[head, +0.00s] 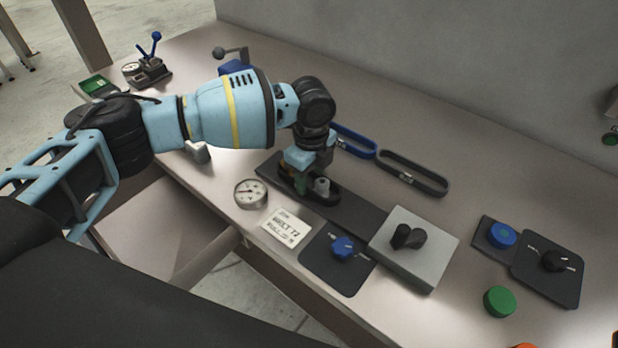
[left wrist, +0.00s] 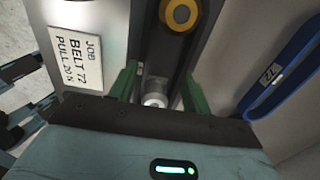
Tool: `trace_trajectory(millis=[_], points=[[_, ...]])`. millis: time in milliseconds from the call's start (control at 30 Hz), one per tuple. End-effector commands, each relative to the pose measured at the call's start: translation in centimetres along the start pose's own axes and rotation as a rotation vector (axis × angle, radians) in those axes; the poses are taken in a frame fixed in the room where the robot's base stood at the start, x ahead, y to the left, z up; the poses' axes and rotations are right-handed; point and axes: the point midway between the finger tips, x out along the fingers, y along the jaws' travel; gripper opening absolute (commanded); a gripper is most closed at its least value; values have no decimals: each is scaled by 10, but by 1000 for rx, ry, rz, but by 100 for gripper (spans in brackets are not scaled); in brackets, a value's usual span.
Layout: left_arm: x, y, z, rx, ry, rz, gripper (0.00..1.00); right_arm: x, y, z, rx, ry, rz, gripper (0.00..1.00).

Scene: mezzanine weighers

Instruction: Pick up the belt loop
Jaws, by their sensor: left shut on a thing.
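My left gripper (head: 302,172) is low over the dark strip on the bench, its green fingers pointing down. A black belt loop (head: 330,200) lies there around a grey post (head: 322,186). In the left wrist view the fingers of my left gripper (left wrist: 157,90) close on both sides of the loop, with a silver post (left wrist: 153,93) between them; the grip itself is partly hidden. A blue belt loop (head: 356,143) and a dark grey belt loop (head: 415,173) lie behind. The blue loop (left wrist: 285,75) carries a tag. My right gripper is not in view.
A round gauge (head: 250,193) and a card reading BELT 72, PULL 20 N (head: 286,228) lie in front. A blue knob plate (head: 341,250), a grey block with a black knob (head: 413,245) and a green button (head: 499,301) stand right. A wall bounds the back.

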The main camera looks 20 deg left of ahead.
Motion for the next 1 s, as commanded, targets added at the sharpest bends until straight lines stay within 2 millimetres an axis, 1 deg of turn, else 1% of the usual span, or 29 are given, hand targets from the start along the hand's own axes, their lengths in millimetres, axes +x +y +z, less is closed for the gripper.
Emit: trace_trajectory(millis=[67, 167, 267, 500, 600, 700, 800, 1000], points=[[-2, 0, 0, 0, 0, -1, 26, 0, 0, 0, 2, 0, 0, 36], [-11, -1, 0, 0, 1, -4, 26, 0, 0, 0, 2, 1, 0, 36], [-27, -1, 0, 0, 1, -5, 26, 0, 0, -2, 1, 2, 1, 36], [-72, -1, 0, 1, 1, -5, 26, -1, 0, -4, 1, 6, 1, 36], [-86, -1, 0, 1, 1, -3, 26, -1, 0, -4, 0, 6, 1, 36], [-95, -1, 0, 1, 1, -2, 26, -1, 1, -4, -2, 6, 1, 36], [-100, 0, 0, 1, 0, -1, 26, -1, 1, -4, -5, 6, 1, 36], [-101, 0, 0, 1, 0, -1, 26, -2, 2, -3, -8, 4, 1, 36]])
